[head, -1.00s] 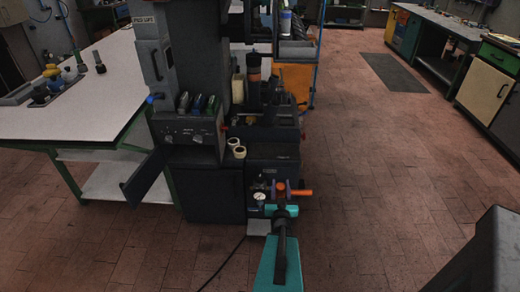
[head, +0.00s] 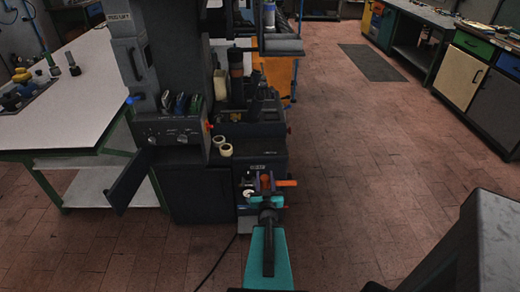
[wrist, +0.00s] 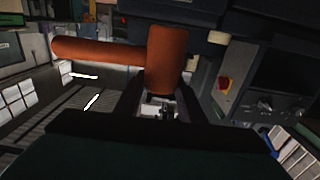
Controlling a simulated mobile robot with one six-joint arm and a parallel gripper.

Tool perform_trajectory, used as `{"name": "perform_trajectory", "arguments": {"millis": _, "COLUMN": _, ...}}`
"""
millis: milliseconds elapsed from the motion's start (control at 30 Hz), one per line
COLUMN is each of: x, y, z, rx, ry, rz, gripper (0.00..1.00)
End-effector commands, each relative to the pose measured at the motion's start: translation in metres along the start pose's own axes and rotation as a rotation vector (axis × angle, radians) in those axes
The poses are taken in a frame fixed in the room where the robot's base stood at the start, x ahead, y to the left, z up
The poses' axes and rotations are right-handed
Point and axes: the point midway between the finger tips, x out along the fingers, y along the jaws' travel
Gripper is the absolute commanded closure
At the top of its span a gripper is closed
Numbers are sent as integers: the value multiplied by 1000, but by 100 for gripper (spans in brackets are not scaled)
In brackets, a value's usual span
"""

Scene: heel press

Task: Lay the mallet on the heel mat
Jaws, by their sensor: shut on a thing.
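The orange mallet (head: 285,183) is in front of the dark press machine in the head view. In the wrist view the mallet (wrist: 100,49) has one bar reaching left and a thick upright part in the middle. My gripper (head: 265,188) is shut on the mallet; in the wrist view the dark fingers (wrist: 160,98) stand on both sides of its lower end. A dark grey mat (head: 370,62) lies on the floor at the upper right; I cannot tell whether it is the heel mat.
The press machine (head: 180,128) stands left of my gripper, with an open dark door (head: 130,181) low down. A white-topped table (head: 60,110) is at left. Cabinets (head: 462,70) line the right. The tiled floor (head: 365,150) between is clear.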

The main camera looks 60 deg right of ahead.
Motion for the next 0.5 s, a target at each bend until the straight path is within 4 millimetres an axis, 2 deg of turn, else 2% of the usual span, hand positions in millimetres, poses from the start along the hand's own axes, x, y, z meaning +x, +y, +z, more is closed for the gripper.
{"name": "perform_trajectory", "arguments": {"millis": 500, "x": 62, "y": -3, "z": 5, "rx": -25, "ry": 13, "rz": 53, "gripper": 100}}
